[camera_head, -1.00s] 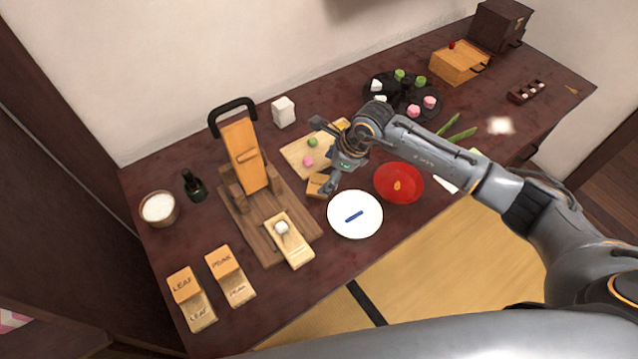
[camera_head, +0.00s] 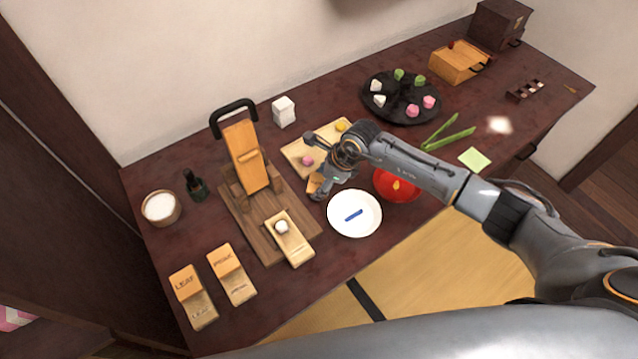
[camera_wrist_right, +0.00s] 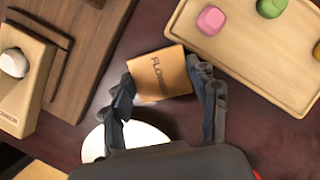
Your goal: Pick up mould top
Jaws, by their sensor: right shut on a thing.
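The mould top, an orange wooden block marked FLOWER (camera_wrist_right: 160,76), sits between the two fingers of my right gripper (camera_wrist_right: 164,88) in the right wrist view. The fingers press on its two sides. In the head view the block (camera_head: 314,184) is mostly hidden by the right gripper (camera_head: 318,190), just above and left of the white plate. I cannot tell whether the block touches the table. A pale mould base (camera_head: 298,250) holding a white ball (camera_head: 282,227) lies on the brown wooden press board; it also shows in the wrist view (camera_wrist_right: 22,98). My left gripper is out of view.
The white plate (camera_head: 345,228) with a blue strip and the red bowl (camera_head: 402,196) are close to my gripper. A cutting board (camera_head: 297,158) with coloured sweets lies behind it. The upright press (camera_head: 243,157) stands left. LEAF (camera_head: 186,283) and PEAK (camera_head: 226,261) moulds lie front left.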

